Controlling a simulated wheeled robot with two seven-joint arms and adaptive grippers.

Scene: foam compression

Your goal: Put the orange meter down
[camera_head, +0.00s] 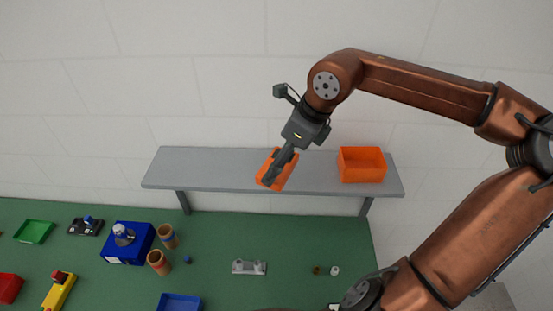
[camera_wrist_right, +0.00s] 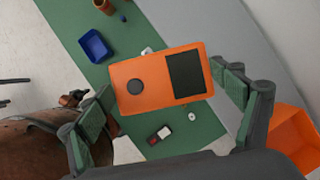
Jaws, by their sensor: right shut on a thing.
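The orange meter (camera_head: 287,176) is a flat orange box with a dark screen and a round dark dial, its face seen in the right wrist view (camera_wrist_right: 158,84). My right gripper (camera_head: 271,175) is shut on it, with one finger on each side in the right wrist view. In the head view the meter overlaps the middle of the grey shelf (camera_head: 220,171). I cannot tell whether it touches the shelf. The fingers hide part of it in the head view. My left gripper is not in view.
An orange bin (camera_head: 362,172) stands at the shelf's right end; the shelf's left part is bare. Below lies a green table (camera_head: 215,235) with a blue box (camera_head: 128,243), brown cups (camera_head: 159,262), a blue tray (camera_head: 179,302) and a grey fixture (camera_head: 249,268).

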